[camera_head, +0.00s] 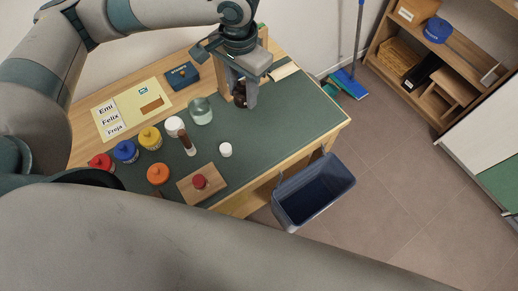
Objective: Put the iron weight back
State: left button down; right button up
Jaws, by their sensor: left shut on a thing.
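My left gripper (246,94) is above the far right part of the desk, pointing down. It is shut on a small dark reddish-brown thing (239,99), which looks like the iron weight. The fingers hide part of it. I cannot tell whether it touches the desk mat or hangs just above it. My right gripper is not in view.
The green desk mat (290,108) is clear right of the gripper. A glass jar (201,113), brown tube (188,144), small white pot (225,150), coloured jars and a wooden board (215,192) stand left and nearer. A blue-grey bin (338,180) stands beside the desk.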

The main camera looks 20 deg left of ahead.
pick_arm(q)
jog(key=s+d+f+m, duration=0.1)
jog(key=d+f+m, duration=0.1)
jog(key=d+m, duration=0.3)
jog(key=d+f+m, duration=0.3)
jog(key=d+m, duration=0.3)
jog(key=m, duration=0.3)
jog(key=s+d+f+m+b, duration=0.1)
jog(key=d+f+m, duration=0.1)
jog(key=d+m, duration=0.3)
jog(key=shift+s+d+f+m, duration=0.3)
jog(key=shift+s+f+m, duration=0.05)
jog(key=shift+m, duration=0.65)
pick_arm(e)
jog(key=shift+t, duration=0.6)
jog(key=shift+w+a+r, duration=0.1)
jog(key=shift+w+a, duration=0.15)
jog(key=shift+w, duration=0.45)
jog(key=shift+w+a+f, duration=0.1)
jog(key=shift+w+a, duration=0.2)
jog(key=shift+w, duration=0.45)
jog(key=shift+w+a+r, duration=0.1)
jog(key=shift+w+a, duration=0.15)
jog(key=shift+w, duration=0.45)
